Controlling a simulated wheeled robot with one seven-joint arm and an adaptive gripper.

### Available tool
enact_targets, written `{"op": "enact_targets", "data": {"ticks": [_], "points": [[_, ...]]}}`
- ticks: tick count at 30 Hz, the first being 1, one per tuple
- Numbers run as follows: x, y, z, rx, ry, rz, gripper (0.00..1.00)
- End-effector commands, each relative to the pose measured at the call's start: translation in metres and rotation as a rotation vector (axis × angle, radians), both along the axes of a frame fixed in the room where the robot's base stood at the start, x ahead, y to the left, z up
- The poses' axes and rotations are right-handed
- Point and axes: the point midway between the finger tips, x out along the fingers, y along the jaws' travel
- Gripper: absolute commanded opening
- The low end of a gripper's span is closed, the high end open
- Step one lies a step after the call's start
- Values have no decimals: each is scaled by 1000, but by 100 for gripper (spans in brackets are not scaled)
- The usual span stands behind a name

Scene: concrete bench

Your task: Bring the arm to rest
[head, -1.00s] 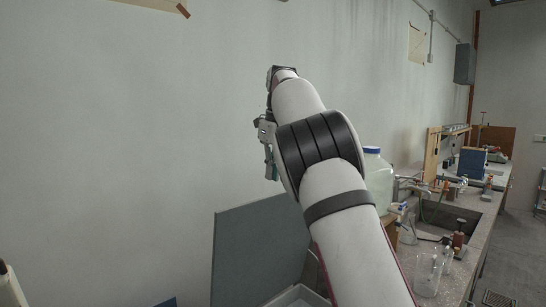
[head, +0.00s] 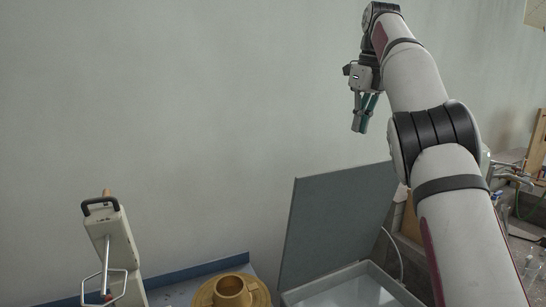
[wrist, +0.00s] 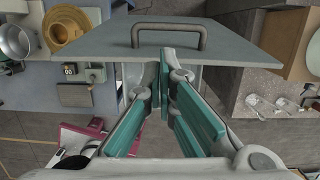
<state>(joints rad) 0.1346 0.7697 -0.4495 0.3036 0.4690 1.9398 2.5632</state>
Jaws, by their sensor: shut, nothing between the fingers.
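My arm (head: 415,80) is raised and extended forward at the right of the head view. My gripper (head: 362,112) hangs from its end, fingers pointing down, in front of the bare wall. In the wrist view my gripper (wrist: 164,90) shows its teal fingers together at the tips with nothing between them. The gripper looks apart from the lid.
The grey lid (head: 335,215) stands open on a white-lined box (head: 400,290). A brass-coloured round piece (head: 232,290) is left of it, and a white device with a black handle (head: 118,235) stands farther left. Glassware (head: 530,265) is at the right. The air before the wall is clear.

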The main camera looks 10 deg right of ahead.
Motion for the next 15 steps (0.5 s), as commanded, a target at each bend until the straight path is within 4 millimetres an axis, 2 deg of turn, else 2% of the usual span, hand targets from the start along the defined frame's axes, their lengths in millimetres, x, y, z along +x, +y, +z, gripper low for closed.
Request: {"op": "enact_targets", "data": {"ticks": [5, 9, 15], "points": [[-21, -5, 25, -2, -55, 156, 0], [-46, -5, 41, -24, -110, 351, 0], [-89, 3, 50, -83, -181, 650, 0]]}}
